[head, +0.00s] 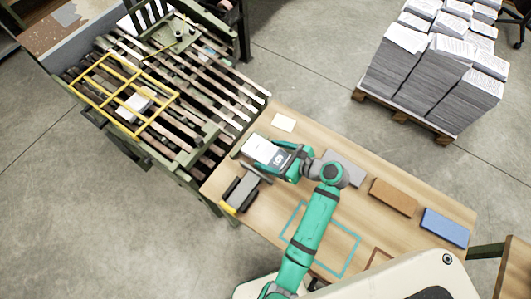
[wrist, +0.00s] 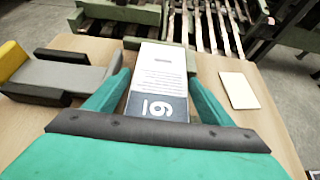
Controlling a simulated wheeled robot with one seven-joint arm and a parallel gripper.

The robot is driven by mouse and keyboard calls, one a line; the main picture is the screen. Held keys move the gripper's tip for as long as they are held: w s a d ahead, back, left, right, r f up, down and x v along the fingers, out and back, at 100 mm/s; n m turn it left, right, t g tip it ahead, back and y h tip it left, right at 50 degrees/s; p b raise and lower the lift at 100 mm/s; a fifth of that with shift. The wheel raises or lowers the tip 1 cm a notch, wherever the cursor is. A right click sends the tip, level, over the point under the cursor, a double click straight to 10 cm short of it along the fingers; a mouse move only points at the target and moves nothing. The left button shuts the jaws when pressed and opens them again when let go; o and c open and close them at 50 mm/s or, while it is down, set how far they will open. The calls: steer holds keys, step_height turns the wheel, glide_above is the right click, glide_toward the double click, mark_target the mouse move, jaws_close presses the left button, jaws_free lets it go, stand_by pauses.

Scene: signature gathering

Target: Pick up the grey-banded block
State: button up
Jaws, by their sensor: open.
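The grey-banded block is white with printed text and a dark grey band marked with a number; it lies on the wooden table (head: 228,182) near its far-left end in the head view (head: 257,146). It also shows in the middle of the wrist view (wrist: 160,70), with the band at the near end. My gripper (head: 279,157) is open at the band end. In the wrist view its two teal fingers (wrist: 157,84) stand on either side of the block, with small gaps seemingly left. The block's near end is partly hidden by my gripper.
A grey and yellow holder (head: 243,190) sits left of the block, a pale card (head: 283,122) right of it. Grey (head: 345,167), brown (head: 393,197) and blue (head: 444,227) blocks line the far side. A slatted conveyor (head: 205,85) adjoins the table; a pallet of paper stacks (head: 420,85) stands behind.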

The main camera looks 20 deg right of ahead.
steer(key=shift+w+a+f, duration=0.1)
steer(key=shift+w+a, duration=0.05)
steer(key=shift+w, duration=0.05)
steer(key=c, duration=1.1)
